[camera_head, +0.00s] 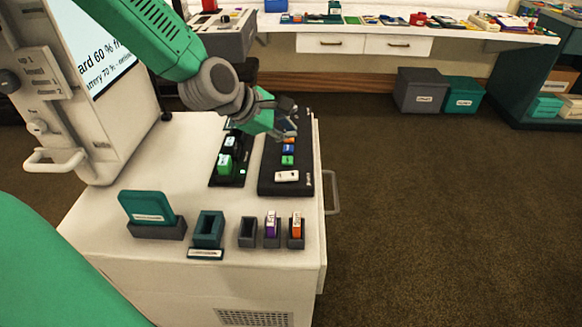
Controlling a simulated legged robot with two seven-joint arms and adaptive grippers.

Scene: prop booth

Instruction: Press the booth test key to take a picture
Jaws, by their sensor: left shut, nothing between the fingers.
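A long black panel (270,170) lies on the white cabinet top, with a column of small keys on it. I see an orange key (289,141), a blue key (288,149), a green key (288,160) and a wider white key (286,176) nearest me. Their labels are too small to read, so I cannot tell which is the test key. My left gripper (289,128) is shut and empty over the far part of the panel, just beyond the orange key. It hides that part, and I cannot tell whether it touches. My right gripper is out of view.
A second black strip with a green block (225,164) lies left of the panel. A teal card holder (150,212), an empty teal holder (209,229) and small dark holders line the front. A booth machine with a screen (95,45) stands left. Brown floor lies clear right.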

